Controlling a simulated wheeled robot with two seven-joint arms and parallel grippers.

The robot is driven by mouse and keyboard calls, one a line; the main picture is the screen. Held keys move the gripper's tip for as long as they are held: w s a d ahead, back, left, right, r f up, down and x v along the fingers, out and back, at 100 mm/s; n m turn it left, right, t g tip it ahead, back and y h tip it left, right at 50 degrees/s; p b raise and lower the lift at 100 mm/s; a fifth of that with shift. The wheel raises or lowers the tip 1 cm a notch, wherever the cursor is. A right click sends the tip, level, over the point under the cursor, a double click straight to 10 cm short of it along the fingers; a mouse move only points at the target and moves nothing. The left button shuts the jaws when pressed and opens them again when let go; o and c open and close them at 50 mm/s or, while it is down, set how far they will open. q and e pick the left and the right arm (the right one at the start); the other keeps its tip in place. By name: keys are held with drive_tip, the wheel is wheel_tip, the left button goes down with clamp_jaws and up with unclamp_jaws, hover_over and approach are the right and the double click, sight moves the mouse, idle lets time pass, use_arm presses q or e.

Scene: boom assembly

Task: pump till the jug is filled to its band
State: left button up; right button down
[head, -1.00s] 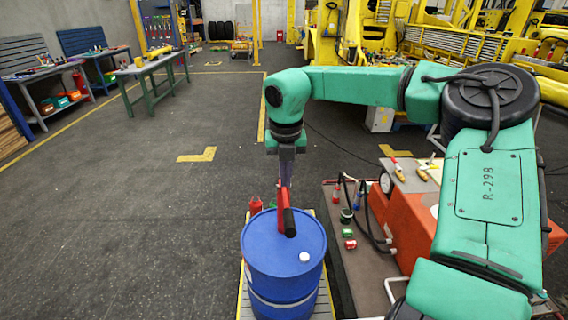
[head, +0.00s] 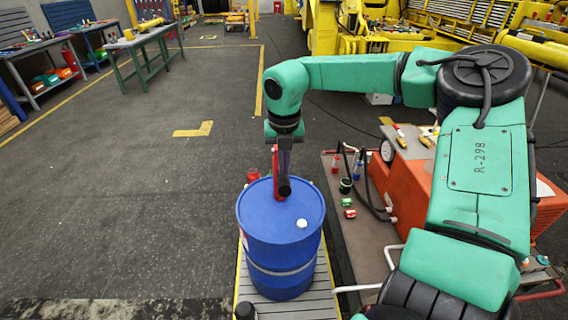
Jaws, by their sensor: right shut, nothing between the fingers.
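A blue drum (head: 281,250) stands on a slatted platform. A red pump handle with a black grip (head: 284,187) rises over the drum's top. My right gripper (head: 284,165) points down directly above the drum, at the handle. Its fingers are shut with nothing between them, and it is partly hidden by its own wrist and the handle. I cannot tell whether it touches the handle. A red object (head: 253,175) shows just behind the drum's rim; I cannot make out the jug or its band. My left gripper is not in view.
An orange machine (head: 405,180) with a gauge and hoses stands on a flat cart (head: 365,240) at right. Small red and green fittings (head: 349,213) lie on the cart. Workbenches (head: 140,45) stand at far left. The left floor is clear.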

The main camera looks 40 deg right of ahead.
use_arm(q)
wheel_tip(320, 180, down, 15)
drive_tip(key=b, duration=1.4)
use_arm(e)
wheel_tip(320, 180, down, 16)
drive_tip(key=r+p, duration=0.4)
drive_tip(key=r, duration=0.2)
drive_tip(key=r+p, duration=0.4)
drive_tip(key=r, duration=0.3)
drive_tip(key=r+p, duration=0.5)
drive_tip(key=r, duration=0.2)
drive_tip(key=shift+a, duration=0.25)
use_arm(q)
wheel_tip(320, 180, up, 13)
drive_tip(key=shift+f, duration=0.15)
use_arm(e)
drive_tip(key=shift+f, duration=0.1)
use_arm(q)
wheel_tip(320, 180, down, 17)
drive_tip(key=b, duration=1.7)
use_arm(e)
wheel_tip(320, 180, down, 20)
wheel_tip(320, 180, up, 20)
drive_tip(key=p, duration=1.5)
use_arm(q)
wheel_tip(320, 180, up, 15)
use_arm(e)
drive_tip(key=shift+w, duration=0.1)
